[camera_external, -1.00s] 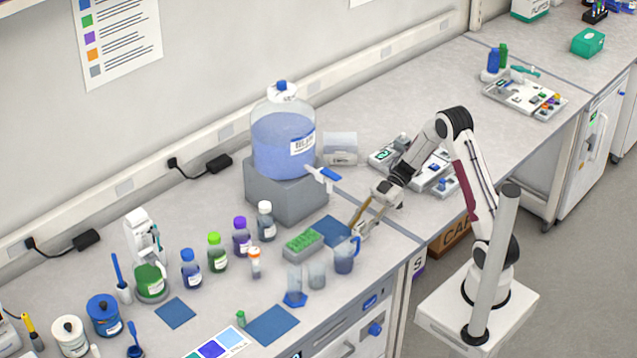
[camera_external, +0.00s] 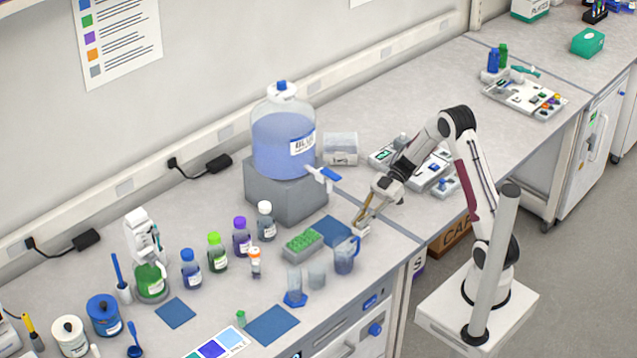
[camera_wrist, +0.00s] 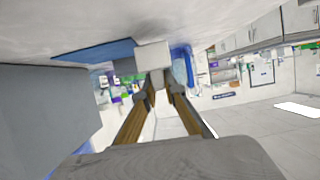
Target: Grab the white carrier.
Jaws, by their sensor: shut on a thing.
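The white carrier (camera_external: 362,230) is a small pale block on the bench, just right of the blue mat and behind the blue mug. In the wrist view, the white carrier (camera_wrist: 152,56) shows as a plain white block at the fingertips. My gripper (camera_external: 366,220) reaches down to it from the right. In the wrist view, the two brown fingers of my gripper (camera_wrist: 159,87) converge and are shut on the carrier. The fingertips hide part of the carrier. I cannot tell whether it still touches the bench.
A large blue-filled jug (camera_external: 283,145) sits on a grey block (camera_external: 286,197) behind.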

